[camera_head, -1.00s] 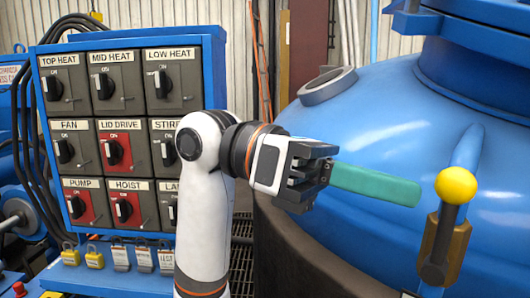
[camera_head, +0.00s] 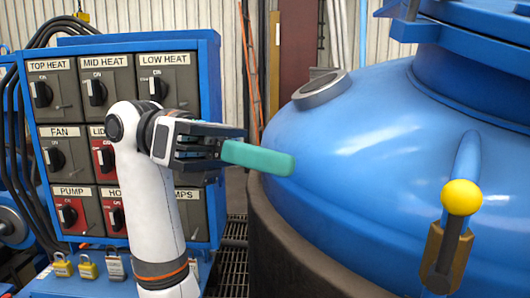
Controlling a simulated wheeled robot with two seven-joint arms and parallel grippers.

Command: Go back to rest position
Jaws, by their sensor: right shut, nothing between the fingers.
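My right gripper (camera_head: 284,163) shows in the head view in front of the blue control panel (camera_head: 212,75), pointing right toward the blue furnace vessel (camera_head: 370,130). Its long teal fingers are together, with nothing seen between them. In the picture the fingertips overlap the left edge of the vessel; I cannot tell how far apart they are in depth. My white arm rises from the lower middle-left and hides parts of the lid drive, stirrer, hoist and lamps switches. My left gripper is not in view.
A lever with a yellow knob (camera_head: 461,197) stands at the vessel's right front. A dark grating (camera_head: 232,245) lies between panel and vessel. An open round port (camera_head: 320,88) sits on the vessel's upper left.

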